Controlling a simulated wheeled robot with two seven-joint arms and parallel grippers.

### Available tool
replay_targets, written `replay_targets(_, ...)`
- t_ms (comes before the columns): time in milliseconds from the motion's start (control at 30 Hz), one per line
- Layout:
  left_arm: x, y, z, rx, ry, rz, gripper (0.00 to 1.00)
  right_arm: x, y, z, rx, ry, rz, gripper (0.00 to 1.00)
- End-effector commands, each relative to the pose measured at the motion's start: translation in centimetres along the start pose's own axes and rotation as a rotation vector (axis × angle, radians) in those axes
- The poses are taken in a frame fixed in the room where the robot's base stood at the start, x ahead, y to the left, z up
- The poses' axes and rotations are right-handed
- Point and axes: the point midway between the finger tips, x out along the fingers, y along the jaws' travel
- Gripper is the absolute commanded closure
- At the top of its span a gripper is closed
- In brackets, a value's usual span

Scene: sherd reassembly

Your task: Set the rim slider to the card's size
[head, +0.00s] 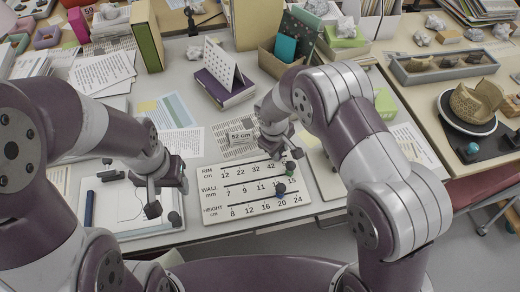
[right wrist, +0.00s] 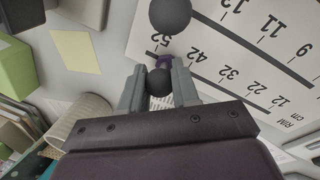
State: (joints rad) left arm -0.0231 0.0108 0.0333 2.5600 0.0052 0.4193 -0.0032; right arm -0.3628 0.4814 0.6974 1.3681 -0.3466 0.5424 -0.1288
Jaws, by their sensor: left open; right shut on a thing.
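The scale board (head: 213,216) lies on the desk with rim, wall and height rows. The card (head: 240,136) behind it reads 52 cm. My right gripper (head: 281,155) is at the right end of the rim row. In the right wrist view its fingers (right wrist: 160,85) are shut on the rim slider's dark round knob (right wrist: 160,81), beside the printed 52. The number 52 is hidden in the head view. The wall slider (head: 289,168) is near 15, and the height slider (head: 280,189) is near 20. My left gripper (head: 166,200) is open and empty, left of the board.
A white pad (head: 125,222) with a dark pen (head: 89,208) lies under my left gripper. A bowl of sherds (head: 470,105) is on the right table. Papers cover much of the left desk.

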Motion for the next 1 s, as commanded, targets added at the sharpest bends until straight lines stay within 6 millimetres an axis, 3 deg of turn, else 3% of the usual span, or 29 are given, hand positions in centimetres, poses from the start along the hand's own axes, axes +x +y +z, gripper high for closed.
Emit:
replay_targets(133, -0.5, 0.0, -0.1, 0.0, 0.0, 0.0, 0.45, 0.2, 1.6, 1.1, 0.001, 0.001, 0.0, 1.0)
replay_targets(467, -0.4, 0.0, -0.1, 0.0, 0.0, 0.0, 0.45, 0.4, 1.9, 1.3, -0.001, 0.0, 0.001, 1.0)
replay_targets(500, -0.4, 0.0, -0.1, 0.0, 0.0, 0.0, 0.45, 0.4, 1.9, 1.3, 0.0, 0.0, 0.001, 0.6)
replay_targets(567, -0.4, 0.0, -0.1, 0.0, 0.0, 0.0, 0.45, 0.4, 1.9, 1.3, 0.0, 0.0, 0.001, 0.46)
replay_targets(867, -0.4, 0.0, -0.1, 0.0, 0.0, 0.0, 0.45, 0.1, 1.8, 1.2, -0.001, 0.001, 0.001, 0.46)
replay_targets(1000, -0.6, 0.0, -0.1, 0.0, 0.0, 0.0, 0.45, -2.2, 1.9, 1.2, 0.0, 0.004, 0.002, 0.46)
